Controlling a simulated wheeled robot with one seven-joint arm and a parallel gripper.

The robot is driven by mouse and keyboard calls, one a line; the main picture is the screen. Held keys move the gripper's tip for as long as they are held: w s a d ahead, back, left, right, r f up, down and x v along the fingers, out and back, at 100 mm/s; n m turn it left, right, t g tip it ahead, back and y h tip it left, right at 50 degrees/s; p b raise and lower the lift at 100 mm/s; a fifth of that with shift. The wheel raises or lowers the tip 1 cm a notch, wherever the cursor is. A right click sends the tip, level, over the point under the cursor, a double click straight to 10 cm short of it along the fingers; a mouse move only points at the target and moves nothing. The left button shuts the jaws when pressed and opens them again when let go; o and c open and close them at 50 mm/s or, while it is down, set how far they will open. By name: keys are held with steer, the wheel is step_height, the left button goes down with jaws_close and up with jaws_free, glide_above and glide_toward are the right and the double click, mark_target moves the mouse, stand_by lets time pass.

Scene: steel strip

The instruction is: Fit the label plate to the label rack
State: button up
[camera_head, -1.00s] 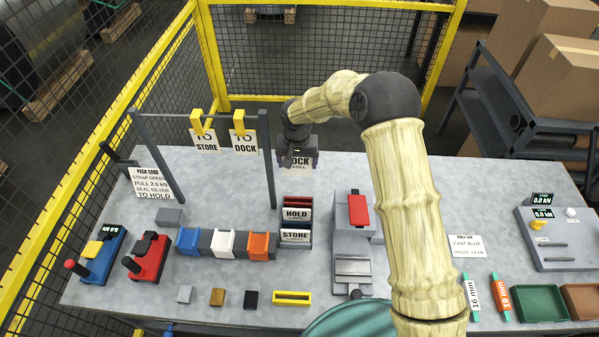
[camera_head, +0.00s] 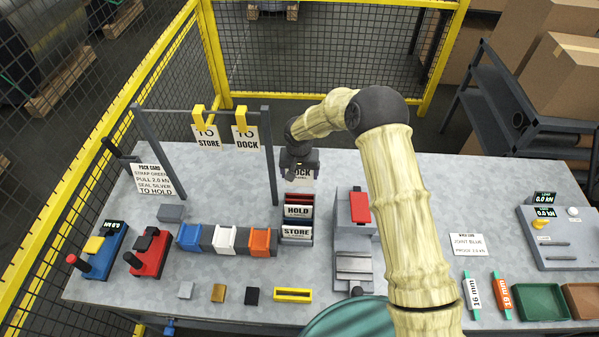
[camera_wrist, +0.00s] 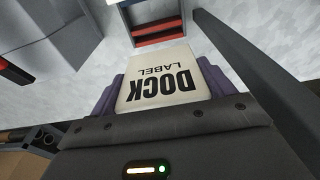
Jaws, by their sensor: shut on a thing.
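The label plate, a pale plate reading DOCK LABEL (camera_wrist: 165,85), is held in my gripper (camera_wrist: 163,92); it also shows in the head view (camera_head: 300,174). My gripper (camera_head: 299,168) is shut on it and holds it just behind the label rack. The label rack (camera_head: 312,222) is a dark holder with red parts, with a HOLD plate (camera_head: 298,212) and a STORE plate (camera_head: 296,232) in it. Its red-striped part (camera_wrist: 158,34) shows beyond the held plate in the wrist view. The plate and rack appear apart.
A dark rail frame (camera_head: 271,160) with TO STORE and TO DOCK cards stands left of my gripper. A grey fixture with a red block (camera_head: 360,206) stands right of the rack. Blue, white and orange holders (camera_head: 225,239) are at its left.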

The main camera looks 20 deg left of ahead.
mark_target(300, 185)
steer(key=shift+b, duration=0.35)
steer(key=shift+f, duration=0.25)
steer(key=shift+f+b, duration=2.35)
steer(key=shift+f, duration=0.3)
steer(key=shift+b, duration=0.7)
steer(key=shift+f+b, duration=1.85)
steer(key=shift+f, duration=0.45)
steer(key=o, duration=0.9)
steer(key=shift+r, duration=0.15)
steer(key=r+b, duration=0.1)
steer(key=r, duration=0.4)
steer(key=s+r+b, duration=0.1)
steer(key=r, duration=0.5)
steer(key=s+r+b, duration=0.1)
steer(key=r+b, duration=0.1)
steer(key=r, duration=0.4)
steer(key=shift+d, duration=0.25)
